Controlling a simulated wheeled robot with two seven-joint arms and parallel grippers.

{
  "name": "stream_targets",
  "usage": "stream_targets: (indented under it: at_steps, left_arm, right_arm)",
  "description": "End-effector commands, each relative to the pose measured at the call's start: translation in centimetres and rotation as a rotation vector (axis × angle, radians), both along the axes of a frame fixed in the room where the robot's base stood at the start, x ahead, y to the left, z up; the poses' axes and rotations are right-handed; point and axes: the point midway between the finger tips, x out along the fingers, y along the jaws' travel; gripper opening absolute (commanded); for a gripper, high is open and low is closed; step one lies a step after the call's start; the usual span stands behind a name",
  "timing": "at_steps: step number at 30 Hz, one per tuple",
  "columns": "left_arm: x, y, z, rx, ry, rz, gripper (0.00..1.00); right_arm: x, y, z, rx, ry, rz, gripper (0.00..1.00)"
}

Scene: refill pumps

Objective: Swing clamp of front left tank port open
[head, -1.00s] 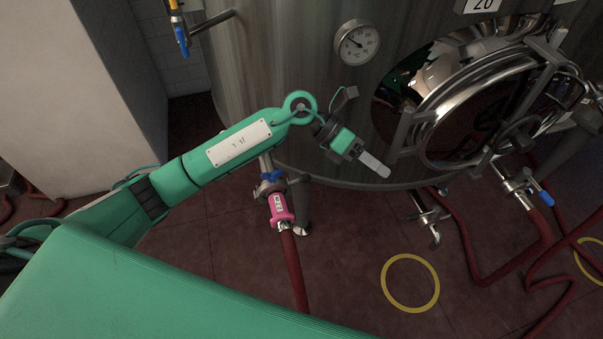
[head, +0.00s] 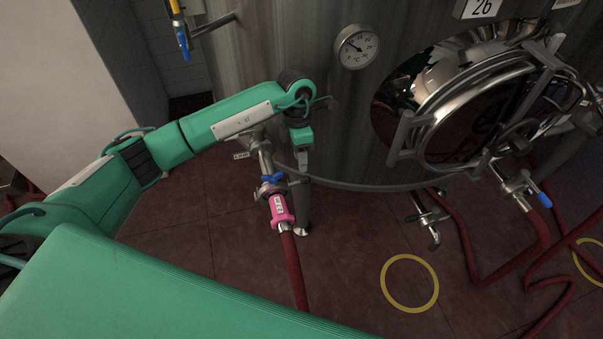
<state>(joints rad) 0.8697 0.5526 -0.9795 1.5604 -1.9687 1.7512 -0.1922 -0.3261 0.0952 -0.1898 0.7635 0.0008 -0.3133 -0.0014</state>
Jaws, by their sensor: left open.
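The front left tank port is a short metal pipe (head: 265,160) low on the steel tank, partly covered by my left forearm. Below it are a blue-handled valve (head: 271,184) and a pink coupling (head: 281,209) with a white label, joined to a red hose. The clamp is too small to make out clearly. My left gripper (head: 303,170) points down just right of the pipe, open and with nothing seen in it. Its fingers are seen nearly edge-on; I cannot tell whether they touch anything. My right gripper is out of view.
The steel tank (head: 330,110) fills the back, with a dial gauge (head: 357,46) and a round hatch (head: 480,110). A metal tank leg (head: 303,210) stands right of the coupling. Red hoses (head: 465,240) lie at right. Floor around the yellow ring (head: 409,307) is clear.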

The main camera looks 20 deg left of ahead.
Motion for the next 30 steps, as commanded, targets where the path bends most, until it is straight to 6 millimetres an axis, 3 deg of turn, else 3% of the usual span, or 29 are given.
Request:
stream_targets:
  at_steps: [6,10,23,30]
  left_arm:
    - [-0.8,-0.5,-4.2,0.000,0.004,0.001,0.41]
    - [-1.0,-0.7,-5.9,-0.001,0.003,0.001,0.41]
    - [-1.2,-0.7,-7.1,-0.001,-0.001,0.000,0.41]
    - [-1.2,-0.7,-7.1,-0.001,-0.001,0.000,0.00]
  right_arm:
    - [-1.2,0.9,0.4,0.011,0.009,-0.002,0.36]
    - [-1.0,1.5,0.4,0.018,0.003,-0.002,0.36]
    - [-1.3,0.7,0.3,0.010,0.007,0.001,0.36]
    - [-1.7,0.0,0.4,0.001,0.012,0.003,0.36]
